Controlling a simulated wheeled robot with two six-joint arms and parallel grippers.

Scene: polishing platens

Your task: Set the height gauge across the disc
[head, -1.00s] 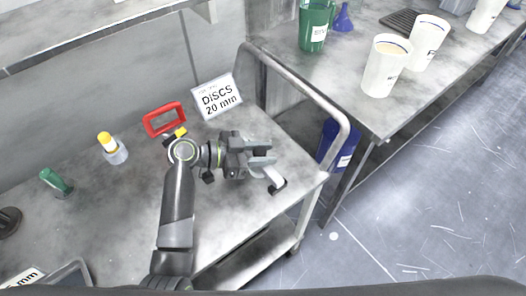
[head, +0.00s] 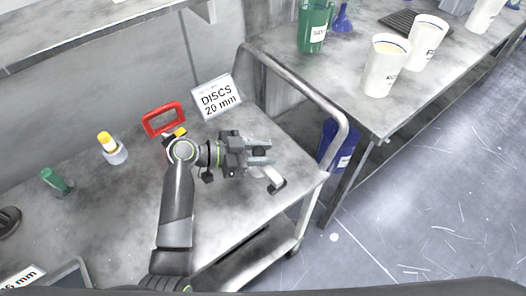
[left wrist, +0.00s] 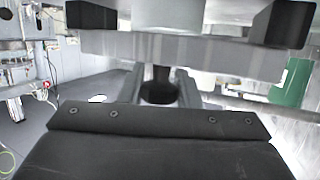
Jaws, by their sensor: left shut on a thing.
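My left gripper (head: 266,155) is over the right part of the metal cart top (head: 232,200), its two jaws close together. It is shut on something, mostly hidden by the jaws. A pale grey curved piece with a black end (head: 275,182) shows just below the jaws, close to the cart's right edge; I take it for the height gauge. In the left wrist view a dark round part (left wrist: 158,93) sits between the two grey fingers. I cannot make out a disc under the gripper. My right gripper is not in view.
A red frame (head: 150,121) and a "DISCS 20 mm" sign (head: 217,97) stand behind my arm. A yellow-topped bottle (head: 113,149) and a green item (head: 56,182) stand at left. The cart's tubular rail (head: 338,110) rises at right, beside a bench with cups (head: 384,68).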

